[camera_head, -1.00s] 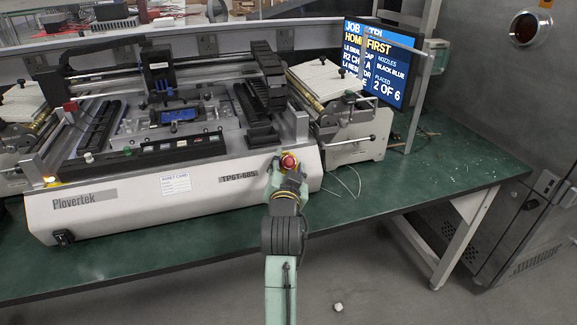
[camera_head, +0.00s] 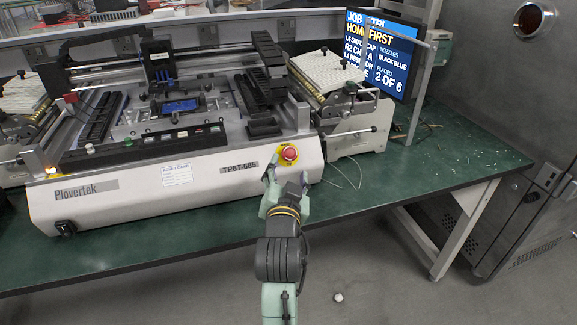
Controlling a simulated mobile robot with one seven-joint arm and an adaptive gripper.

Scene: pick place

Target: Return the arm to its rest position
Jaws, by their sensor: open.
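My gripper (camera_head: 287,180) is in front of the right end of the machine's front panel. Its two pale green fingers are spread apart, with nothing seen between them. My arm reaches up from the bottom edge of the view. The pick-and-place machine (camera_head: 120,196), marked Plovertek, stands on the green bench.
The green bench top (camera_head: 420,170) is clear right of the machine, apart from thin wires and small scraps. A screen (camera_head: 383,60) stands behind at right, showing "HOME FIRST" and "2 OF 6". A grey cabinet (camera_head: 510,130) stands at far right. A small white piece (camera_head: 338,297) lies on the floor.

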